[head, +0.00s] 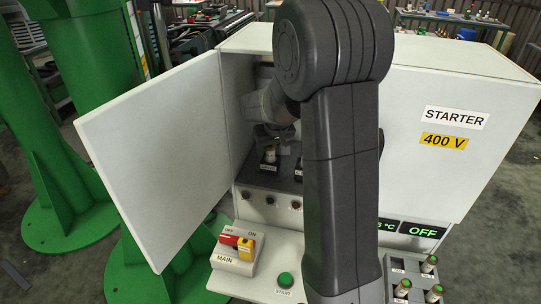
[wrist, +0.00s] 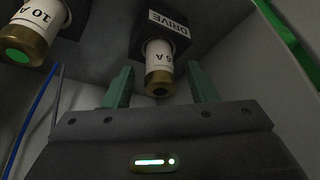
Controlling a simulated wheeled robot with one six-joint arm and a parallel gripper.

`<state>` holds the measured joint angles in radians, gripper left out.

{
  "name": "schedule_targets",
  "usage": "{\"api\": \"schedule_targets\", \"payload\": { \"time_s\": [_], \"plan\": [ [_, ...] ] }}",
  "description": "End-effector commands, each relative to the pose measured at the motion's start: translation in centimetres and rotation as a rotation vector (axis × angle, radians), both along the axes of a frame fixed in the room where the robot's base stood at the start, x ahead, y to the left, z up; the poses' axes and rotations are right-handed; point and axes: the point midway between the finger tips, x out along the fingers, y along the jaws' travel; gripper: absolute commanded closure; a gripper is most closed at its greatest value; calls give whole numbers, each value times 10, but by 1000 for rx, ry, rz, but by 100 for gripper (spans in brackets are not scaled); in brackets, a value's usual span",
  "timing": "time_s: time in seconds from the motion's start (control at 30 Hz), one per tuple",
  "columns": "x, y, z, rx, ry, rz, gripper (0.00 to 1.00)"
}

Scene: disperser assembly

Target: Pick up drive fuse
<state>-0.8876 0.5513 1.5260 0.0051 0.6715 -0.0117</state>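The drive fuse (wrist: 158,60) is a white cylinder with a brass end cap, seated in a black holder (wrist: 178,38) labelled DRIVE in the wrist view. My gripper (wrist: 160,76) is open, with one teal finger on each side of the fuse's capped end and a visible gap on both sides. In the head view, a fuse (head: 270,154) stands in a black holder inside the open cabinet. Its label is too small to read there. My arm hides much of the cabinet's inside, and my fingers cannot be made out in the head view.
A 10 A fuse (wrist: 34,26) with a green end is to the left in the wrist view, near a blue wire (wrist: 33,122). The cabinet door (head: 160,150) stands open at left. A MAIN switch (head: 237,246) and a rack of fuses (head: 415,280) are outside, in front.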

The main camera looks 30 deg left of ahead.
Motion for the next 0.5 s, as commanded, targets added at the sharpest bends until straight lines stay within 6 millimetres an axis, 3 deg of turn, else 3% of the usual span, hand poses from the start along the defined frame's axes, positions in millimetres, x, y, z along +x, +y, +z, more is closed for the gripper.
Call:
{"api": "schedule_targets", "payload": {
  "time_s": [0.03,0.23,0.5],
  "plan": [
    [0,0,0,0,0,0,56],
    [0,0,0,0,0,0,95],
    [0,0,1,1,-1,0,97]
  ]
}}
